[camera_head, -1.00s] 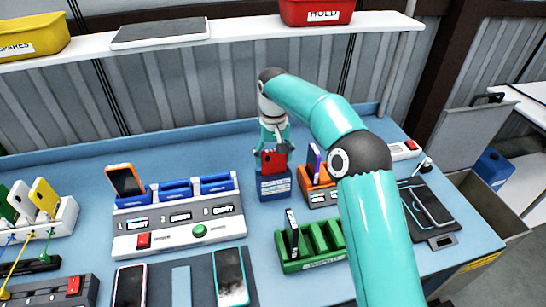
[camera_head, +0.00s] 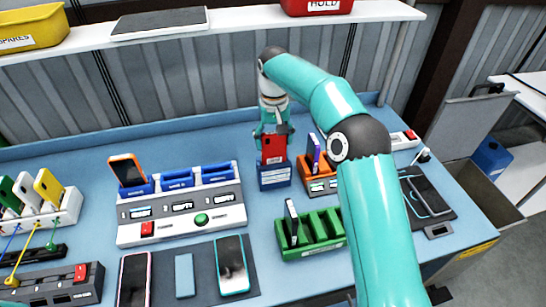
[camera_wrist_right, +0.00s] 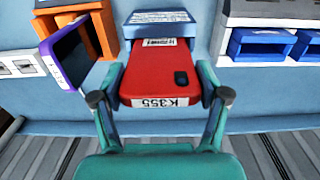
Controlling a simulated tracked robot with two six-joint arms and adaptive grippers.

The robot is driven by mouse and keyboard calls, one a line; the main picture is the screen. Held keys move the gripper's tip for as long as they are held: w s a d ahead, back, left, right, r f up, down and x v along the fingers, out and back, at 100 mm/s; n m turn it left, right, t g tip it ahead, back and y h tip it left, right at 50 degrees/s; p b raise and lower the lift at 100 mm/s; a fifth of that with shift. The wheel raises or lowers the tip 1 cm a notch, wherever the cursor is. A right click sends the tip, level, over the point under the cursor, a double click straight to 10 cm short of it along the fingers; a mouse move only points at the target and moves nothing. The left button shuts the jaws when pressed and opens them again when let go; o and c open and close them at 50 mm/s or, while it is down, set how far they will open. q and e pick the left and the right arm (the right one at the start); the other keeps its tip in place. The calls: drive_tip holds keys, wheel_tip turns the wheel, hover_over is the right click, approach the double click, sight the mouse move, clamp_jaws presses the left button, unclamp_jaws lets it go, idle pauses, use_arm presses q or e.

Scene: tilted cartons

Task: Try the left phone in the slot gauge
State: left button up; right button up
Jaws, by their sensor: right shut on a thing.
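The red phone (camera_head: 272,149) is upright between the fingers of my right gripper (camera_head: 273,134) at the back of the bench. The wrist view shows the same red phone (camera_wrist_right: 162,76) with a white K355 label, and the right gripper (camera_wrist_right: 160,95) shut on its sides. The blue slot gauge (camera_head: 274,178) stands directly under the phone. It also shows in the wrist view (camera_wrist_right: 160,18), behind the phone's far end. I cannot tell whether the phone's lower end is inside the slot. My left gripper is not in view.
An orange holder (camera_head: 322,186) with a purple phone (camera_head: 314,152) stands close right of the gauge. A green rack (camera_head: 312,236) is in front. A grey charging station (camera_head: 180,215) with an orange phone (camera_head: 126,170) is at left. Phones lie on a dark mat (camera_head: 205,262).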

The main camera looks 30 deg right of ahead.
drive_tip(key=shift+w+r, duration=0.1)
drive_tip(key=shift+r, duration=3.6)
